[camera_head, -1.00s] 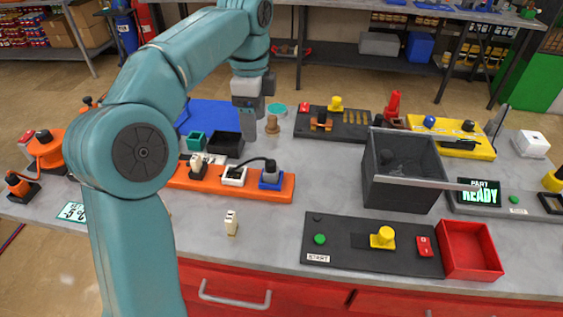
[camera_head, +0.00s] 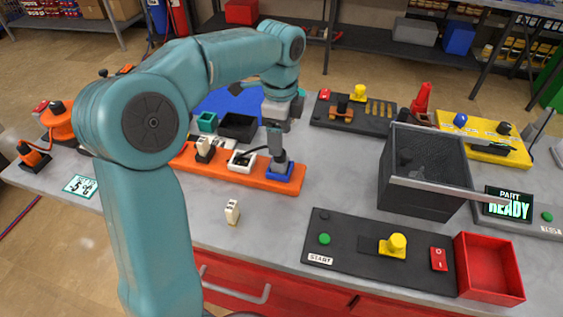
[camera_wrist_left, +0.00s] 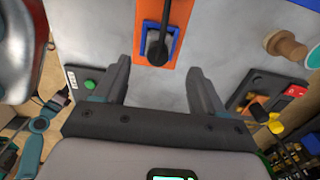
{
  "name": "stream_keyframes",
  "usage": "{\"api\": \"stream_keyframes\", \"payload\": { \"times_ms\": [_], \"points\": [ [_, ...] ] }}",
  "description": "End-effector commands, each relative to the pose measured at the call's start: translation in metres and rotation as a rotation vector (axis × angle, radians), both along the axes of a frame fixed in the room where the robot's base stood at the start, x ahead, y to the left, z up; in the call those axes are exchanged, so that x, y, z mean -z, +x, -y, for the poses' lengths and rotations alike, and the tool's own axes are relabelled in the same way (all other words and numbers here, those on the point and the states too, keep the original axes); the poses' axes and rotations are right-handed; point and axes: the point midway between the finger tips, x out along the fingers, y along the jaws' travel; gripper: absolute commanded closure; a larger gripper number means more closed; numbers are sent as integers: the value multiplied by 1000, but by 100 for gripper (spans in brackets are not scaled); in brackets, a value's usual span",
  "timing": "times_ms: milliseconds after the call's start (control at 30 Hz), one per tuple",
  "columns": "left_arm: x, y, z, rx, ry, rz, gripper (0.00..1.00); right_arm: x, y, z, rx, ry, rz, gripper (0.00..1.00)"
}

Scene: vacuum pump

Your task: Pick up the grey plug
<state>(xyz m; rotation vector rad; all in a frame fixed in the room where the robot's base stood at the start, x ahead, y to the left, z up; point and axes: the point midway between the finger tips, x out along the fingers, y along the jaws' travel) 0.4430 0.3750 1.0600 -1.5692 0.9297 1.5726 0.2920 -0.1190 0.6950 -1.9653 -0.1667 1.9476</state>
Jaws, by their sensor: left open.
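The grey plug (camera_head: 281,164) sits in a blue-framed socket (camera_head: 276,175) at the right end of an orange strip (camera_head: 222,176). A black cord runs from it to the left. In the left wrist view the plug (camera_wrist_left: 157,52) shows dark, with its cord over the blue socket, a little beyond and between my fingertips. My left gripper (camera_head: 275,148) points down just above the plug, and its fingers partly cover it. In the left wrist view the gripper (camera_wrist_left: 158,74) is open, with nothing between its fingers. Contact with the plug cannot be told. My right gripper is not in view.
A white socket (camera_head: 241,161) and a pale plug (camera_head: 204,148) share the strip. A small pale block (camera_head: 232,212) stands in front. A dark bin (camera_head: 427,168) and a black button panel (camera_head: 375,248) are to the right. Bare grey table lies between strip and bin.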

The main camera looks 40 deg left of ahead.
Motion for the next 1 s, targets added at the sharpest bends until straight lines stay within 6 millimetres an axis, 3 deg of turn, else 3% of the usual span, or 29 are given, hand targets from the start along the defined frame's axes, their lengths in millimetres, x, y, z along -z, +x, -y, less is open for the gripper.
{"api": "stream_keyframes", "payload": {
  "times_ms": [167, 400, 700, 733, 900, 1000],
  "points": [
    [14, 1, 0, -1, 0, -1, 30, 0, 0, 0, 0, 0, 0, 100],
    [51, 2, 1, 1, -1, -3, 30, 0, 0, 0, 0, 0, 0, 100],
    [58, 3, 0, 0, 0, 0, 30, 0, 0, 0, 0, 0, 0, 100],
    [58, 3, 0, 0, 0, 0, 36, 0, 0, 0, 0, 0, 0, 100],
    [58, 3, 1, 0, 0, 0, 87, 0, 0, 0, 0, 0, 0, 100],
    [58, 3, 1, 1, 0, 0, 87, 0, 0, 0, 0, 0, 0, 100]
  ]
}}
